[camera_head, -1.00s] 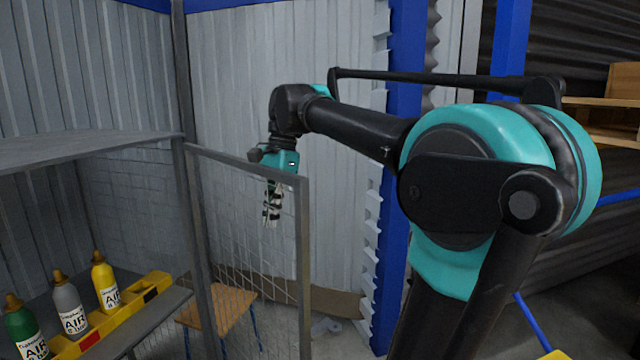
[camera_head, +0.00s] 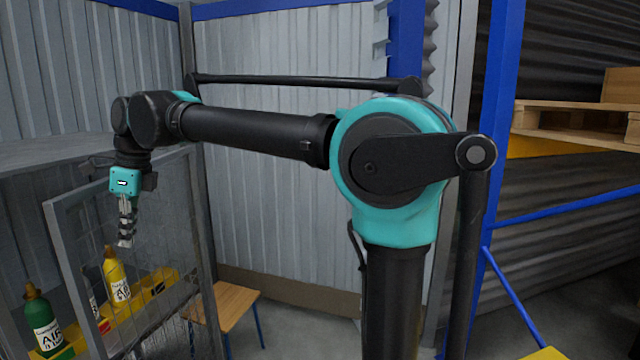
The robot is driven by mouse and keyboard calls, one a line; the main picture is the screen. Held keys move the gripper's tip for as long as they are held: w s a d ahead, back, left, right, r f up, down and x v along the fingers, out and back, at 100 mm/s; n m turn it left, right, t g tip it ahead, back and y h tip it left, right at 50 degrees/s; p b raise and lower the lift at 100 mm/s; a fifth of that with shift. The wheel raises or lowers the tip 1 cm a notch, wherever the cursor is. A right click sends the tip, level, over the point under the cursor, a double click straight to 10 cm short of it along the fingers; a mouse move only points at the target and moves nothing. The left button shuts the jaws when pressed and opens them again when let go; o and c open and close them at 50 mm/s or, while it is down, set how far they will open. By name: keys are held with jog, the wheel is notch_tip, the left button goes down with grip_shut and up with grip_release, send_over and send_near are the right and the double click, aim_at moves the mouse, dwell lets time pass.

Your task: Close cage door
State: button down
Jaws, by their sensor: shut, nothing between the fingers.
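The cage door (camera_head: 72,275), a grey metal frame with wire mesh, hangs from the corner post at its right side. It stands across part of the cage front, with its free edge toward the left and near me. My gripper (camera_head: 126,242) is shut and empty, pointing down in front of the door's mesh, below the top rail. Whether it touches the door is unclear. The cage (camera_head: 30,150) has a grey top panel and a shelf inside.
A green bottle (camera_head: 42,322) and a yellow bottle (camera_head: 117,280) stand inside the cage, with another partly hidden behind the door. A wooden stool (camera_head: 232,302) stands right of the cage. A pallet rack (camera_head: 570,122) is at right.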

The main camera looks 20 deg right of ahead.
jog(key=w+a, duration=0.3)
jog(key=a, duration=0.6)
